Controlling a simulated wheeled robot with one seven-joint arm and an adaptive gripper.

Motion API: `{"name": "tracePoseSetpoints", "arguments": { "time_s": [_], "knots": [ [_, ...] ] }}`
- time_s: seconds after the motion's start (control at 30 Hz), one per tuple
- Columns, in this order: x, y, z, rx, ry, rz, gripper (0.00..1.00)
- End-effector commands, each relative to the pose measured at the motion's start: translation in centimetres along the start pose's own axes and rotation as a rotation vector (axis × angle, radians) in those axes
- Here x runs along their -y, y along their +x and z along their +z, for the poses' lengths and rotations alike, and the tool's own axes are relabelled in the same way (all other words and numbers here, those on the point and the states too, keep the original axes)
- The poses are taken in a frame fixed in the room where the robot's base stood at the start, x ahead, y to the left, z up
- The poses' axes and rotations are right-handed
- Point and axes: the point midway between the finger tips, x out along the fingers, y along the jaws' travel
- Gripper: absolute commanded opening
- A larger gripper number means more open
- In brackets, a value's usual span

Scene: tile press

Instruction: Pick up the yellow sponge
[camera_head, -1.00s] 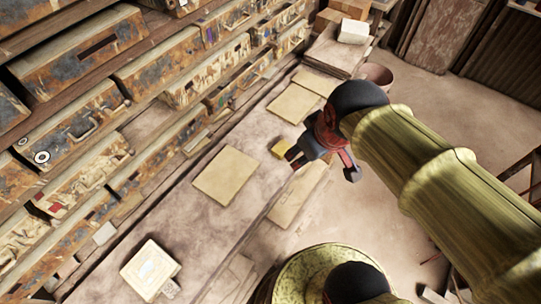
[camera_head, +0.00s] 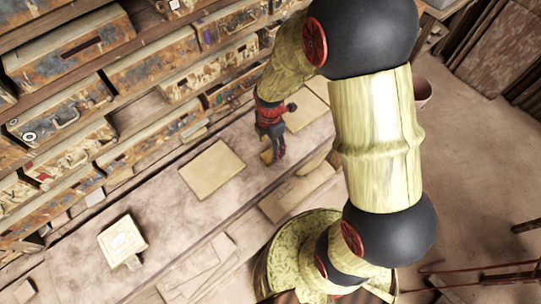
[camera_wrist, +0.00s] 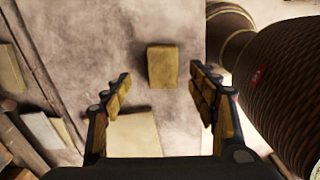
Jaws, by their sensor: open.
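The yellow sponge (camera_wrist: 162,67) is a small yellow block on the work surface (camera_wrist: 150,25). In the wrist view it lies ahead of my gripper (camera_wrist: 160,95), between the lines of its two fingers and apart from both. My gripper is open and empty, and points down at the surface. In the head view my gripper (camera_head: 273,155) is over the narrow bench, and the sponge (camera_head: 266,156) shows only as a small yellow patch partly hidden by the fingers.
A flat tan tile (camera_head: 212,168) lies left of my gripper; a tile (camera_wrist: 130,138) also shows near the fingers in the wrist view. A pale square piece (camera_head: 122,240) lies at the bench's near end. Rusty drawers (camera_head: 150,60) line the bench's back.

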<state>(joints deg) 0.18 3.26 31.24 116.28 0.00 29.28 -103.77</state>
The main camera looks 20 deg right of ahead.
Motion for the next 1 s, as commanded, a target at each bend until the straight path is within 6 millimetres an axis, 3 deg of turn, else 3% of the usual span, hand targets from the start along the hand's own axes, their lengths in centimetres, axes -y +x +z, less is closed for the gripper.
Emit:
{"name": "tracePoseSetpoints", "arguments": {
  "time_s": [0.43, 0.73, 1.0],
  "knots": [
    [0.4, 5.4, -0.1, 0.000, 0.002, 0.000, 0.59],
    [0.4, 5.7, -0.1, 0.001, 0.003, 0.001, 0.59],
    [0.4, 5.7, -0.1, 0.001, 0.003, 0.001, 0.44]
  ]
}}
